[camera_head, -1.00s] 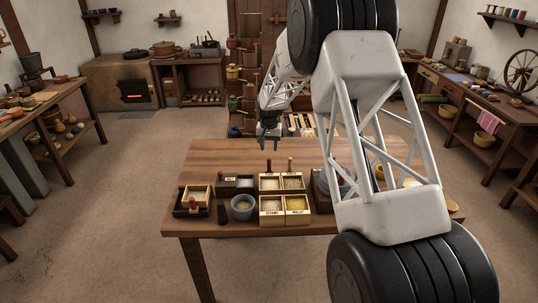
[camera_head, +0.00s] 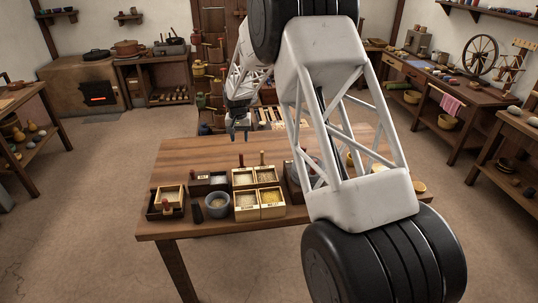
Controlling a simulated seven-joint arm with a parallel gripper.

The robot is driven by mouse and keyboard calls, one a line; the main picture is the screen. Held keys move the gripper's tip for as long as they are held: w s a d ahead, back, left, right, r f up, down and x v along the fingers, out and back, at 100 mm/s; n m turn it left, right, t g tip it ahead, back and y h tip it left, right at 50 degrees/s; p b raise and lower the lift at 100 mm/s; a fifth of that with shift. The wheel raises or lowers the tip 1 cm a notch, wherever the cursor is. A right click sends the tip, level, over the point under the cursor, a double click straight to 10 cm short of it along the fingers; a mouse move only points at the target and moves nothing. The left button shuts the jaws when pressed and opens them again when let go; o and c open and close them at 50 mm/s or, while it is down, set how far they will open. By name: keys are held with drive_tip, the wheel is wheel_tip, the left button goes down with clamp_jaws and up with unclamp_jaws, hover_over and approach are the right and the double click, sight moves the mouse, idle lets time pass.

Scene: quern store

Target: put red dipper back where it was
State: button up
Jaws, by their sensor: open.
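A dipper with an upright dark-red handle (camera_head: 241,160) stands at the back left compartment of the sectioned grain box (camera_head: 245,213). A paler wooden handle (camera_head: 262,158) stands beside it on the right. Another small red-brown handled piece (camera_head: 167,210) shows at the front of the small tray at the table's left; I cannot tell whether it is a dipper. My gripper (camera_head: 239,137) points down over the far side of the table, behind the grain box and apart from the handles. Its fingers are open, with nothing visible between them.
The wooden table (camera_head: 190,155) has free room at its back left. A grey bowl (camera_head: 217,205) and a dark upright piece (camera_head: 197,214) stand left of the grain box. A dark divided box (camera_head: 210,182) is behind them. My arm hides much of the table's right side.

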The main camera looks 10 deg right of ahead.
drive_tip(key=shift+s+d+r, duration=0.1)
drive_tip(key=shift+s+r, duration=0.15)
drive_tip(key=shift+r, duration=0.2)
drive_tip(key=s+d+r+t, duration=0.1)
drive_tip(key=s+d+r, duration=0.3)
drive_tip(key=s+r, duration=0.75)
drive_tip(key=s+d+r, duration=0.5)
drive_tip(key=s+r, duration=0.4)
drive_tip(key=s, duration=0.6)
drive_tip(key=s+d, duration=0.2)
drive_tip(key=s, duration=1.5)
drive_tip(key=s+d+n+t, duration=0.1)
drive_tip(key=s+d, duration=0.2)
drive_tip(key=s, duration=1.5)
drive_tip(key=shift+s+f+n+t, duration=0.25)
drive_tip(key=shift+f+n+t, duration=0.05)
drive_tip(key=shift+f, duration=0.05)
drive_tip(key=shift+d, duration=0.1)
